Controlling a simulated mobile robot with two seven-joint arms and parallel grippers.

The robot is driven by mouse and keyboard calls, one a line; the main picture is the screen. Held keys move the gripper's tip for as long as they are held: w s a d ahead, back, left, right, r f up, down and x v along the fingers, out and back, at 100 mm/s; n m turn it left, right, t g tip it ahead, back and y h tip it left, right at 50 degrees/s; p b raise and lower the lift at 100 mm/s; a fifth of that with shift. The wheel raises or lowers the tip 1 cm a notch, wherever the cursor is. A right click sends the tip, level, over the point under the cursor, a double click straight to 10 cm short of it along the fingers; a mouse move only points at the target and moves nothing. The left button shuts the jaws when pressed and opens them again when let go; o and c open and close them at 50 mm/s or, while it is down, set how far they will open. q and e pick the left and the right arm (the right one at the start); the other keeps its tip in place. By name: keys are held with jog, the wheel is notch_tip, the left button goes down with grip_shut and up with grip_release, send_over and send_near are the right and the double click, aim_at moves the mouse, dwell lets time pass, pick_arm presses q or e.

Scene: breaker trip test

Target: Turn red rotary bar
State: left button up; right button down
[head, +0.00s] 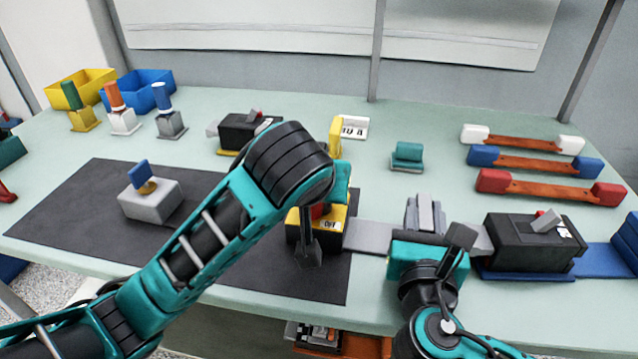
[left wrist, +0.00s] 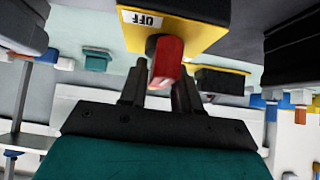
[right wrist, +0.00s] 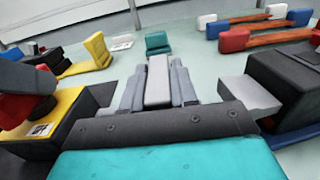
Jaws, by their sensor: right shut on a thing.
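The red rotary bar (left wrist: 167,62) sticks out of a yellow-faced box marked OFF (head: 331,224). In the head view my left gripper (head: 310,240) is at the front of this box and its arm hides much of it. In the left wrist view its open fingers (left wrist: 160,92) stand either side of the bar's near end; I cannot tell whether they touch it. My right gripper (head: 432,235) is shut on an upright grey block (right wrist: 158,80), right of the yellow box.
A black box with a grey lever (head: 530,240) stands to the right. A grey block with a blue knob (head: 150,198) sits on the dark mat (head: 85,225). Several red-brown bars with coloured ends (head: 550,190) lie at the back right. A teal block (head: 407,156) stands behind.

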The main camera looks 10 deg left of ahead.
pick_arm(q)
jog(key=shift+o, duration=1.2)
jog(key=v, duration=0.4)
jog(key=shift+w+r, duration=0.1)
jog(key=shift+r, duration=0.1)
jog(key=shift+s+r, duration=0.25)
jog(key=shift+s, duration=0.1)
jog(key=shift+s+d+r, duration=0.3)
jog(key=shift+s+r, duration=0.15)
jog(key=shift+r, duration=0.2)
jog(key=shift+s+a+r, duration=0.15)
jog(key=shift+s+a, duration=0.15)
jog(key=shift+s, duration=0.25)
